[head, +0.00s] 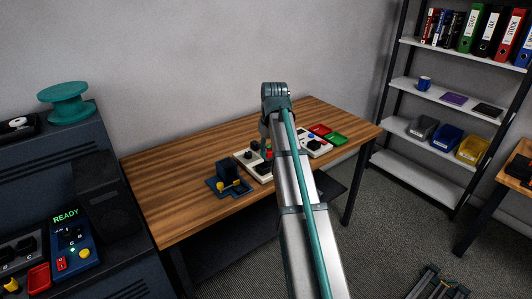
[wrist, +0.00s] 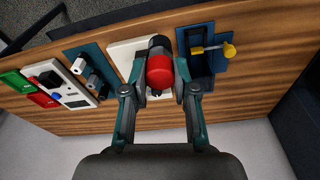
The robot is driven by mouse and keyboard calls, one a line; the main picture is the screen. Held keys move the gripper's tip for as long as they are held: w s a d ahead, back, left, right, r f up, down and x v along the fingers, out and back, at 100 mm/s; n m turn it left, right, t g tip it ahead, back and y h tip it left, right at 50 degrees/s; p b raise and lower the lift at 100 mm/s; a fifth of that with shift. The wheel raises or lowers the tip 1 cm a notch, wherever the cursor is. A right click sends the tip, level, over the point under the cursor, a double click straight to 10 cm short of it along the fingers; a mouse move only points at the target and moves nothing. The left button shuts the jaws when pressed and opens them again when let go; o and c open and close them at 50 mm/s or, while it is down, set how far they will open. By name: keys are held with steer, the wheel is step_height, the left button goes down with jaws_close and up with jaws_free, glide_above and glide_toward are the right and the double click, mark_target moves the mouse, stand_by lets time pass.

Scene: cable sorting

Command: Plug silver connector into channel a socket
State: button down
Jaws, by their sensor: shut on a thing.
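My gripper (wrist: 160,78) is shut on a piece with a round red end (wrist: 159,72) and a dark grey body (wrist: 158,45). The piece is over a white board (wrist: 124,52) on the table; I cannot tell whether it touches the board. In the head view, my arm hides most of the gripper and part of the same white board (head: 243,159). I cannot make out a clearly silver connector; light-coloured ends (wrist: 78,66) show on a teal block in the wrist view. I cannot read a channel A label on any socket on the table.
A blue fixture with a yellow knob (head: 228,181) stands left of the white board. Red and green trays (head: 327,133) and a white panel (head: 316,148) lie to the right. A READY box (head: 72,245) sits on the left cabinet. The table's left part is clear.

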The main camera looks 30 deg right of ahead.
steer(key=shift+s+a+r, duration=0.15)
steer(key=shift+s+r, duration=0.2)
steer(key=shift+s, duration=0.15)
steer(key=shift+s+a+r, duration=0.1)
steer(key=shift+s+r, duration=0.2)
steer(key=shift+s, duration=0.2)
steer(key=shift+r+p, duration=1.85)
steer(key=shift+r, duration=0.5)
